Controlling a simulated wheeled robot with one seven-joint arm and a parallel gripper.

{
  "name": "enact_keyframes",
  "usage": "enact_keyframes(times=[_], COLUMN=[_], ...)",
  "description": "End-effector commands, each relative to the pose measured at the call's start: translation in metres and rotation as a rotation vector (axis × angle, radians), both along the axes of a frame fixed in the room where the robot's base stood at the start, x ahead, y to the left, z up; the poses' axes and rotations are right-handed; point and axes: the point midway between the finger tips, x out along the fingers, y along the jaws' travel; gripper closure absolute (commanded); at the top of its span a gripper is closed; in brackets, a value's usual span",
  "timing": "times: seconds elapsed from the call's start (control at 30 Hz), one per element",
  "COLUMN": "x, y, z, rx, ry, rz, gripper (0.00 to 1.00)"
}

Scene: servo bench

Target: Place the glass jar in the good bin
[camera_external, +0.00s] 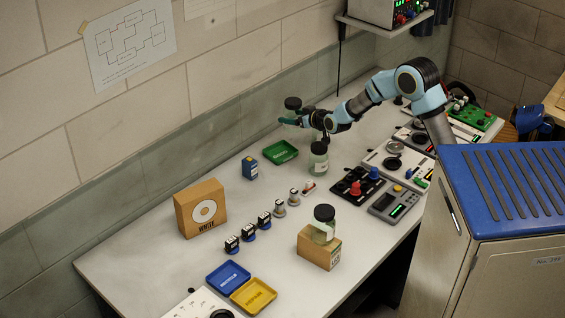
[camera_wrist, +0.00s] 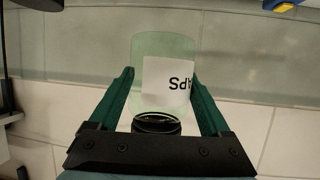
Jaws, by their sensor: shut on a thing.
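My gripper (camera_external: 290,121) is shut on a glass jar (camera_external: 292,112) with a dark lid, held in the air. In the wrist view the pale green jar (camera_wrist: 150,48), with a white label and dark lid, sits between the green fingers of my gripper (camera_wrist: 161,74). The picture there is upside down, so the jar looks upright in the outside view. A green tray (camera_external: 280,153) lies on the bench below the jar in the picture; the exact alignment is unclear. A blue tray (camera_external: 228,278) and a yellow tray (camera_external: 253,296) lie at the front. Tray lettering is unreadable.
Another dark-lidded jar (camera_external: 318,160) stands close right of the green tray. A further jar (camera_external: 323,225) stands on a cardboard box (camera_external: 318,248). A small blue box (camera_external: 250,168), a larger carton (camera_external: 201,208) and several servos also stand on the bench. The wall is behind.

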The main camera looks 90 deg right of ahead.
Motion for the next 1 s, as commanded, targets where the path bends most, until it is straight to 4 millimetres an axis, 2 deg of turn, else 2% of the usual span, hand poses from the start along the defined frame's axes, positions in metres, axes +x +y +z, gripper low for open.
enact_keyframes(times=[0.1, 0.23, 0.57, 1.0], x=[0.011, 0.022, 0.043, 0.041], y=[-0.018, -0.030, -0.039, -0.040], z=[0.000, 0.003, 0.011, -0.055], rx=[-0.003, -0.004, -0.001, 0.002], ry=[-0.001, -0.002, -0.002, 0.003], rz=[-0.092, -0.169, -0.253, -0.258], gripper=[0.83, 0.83, 0.83, 0.83])
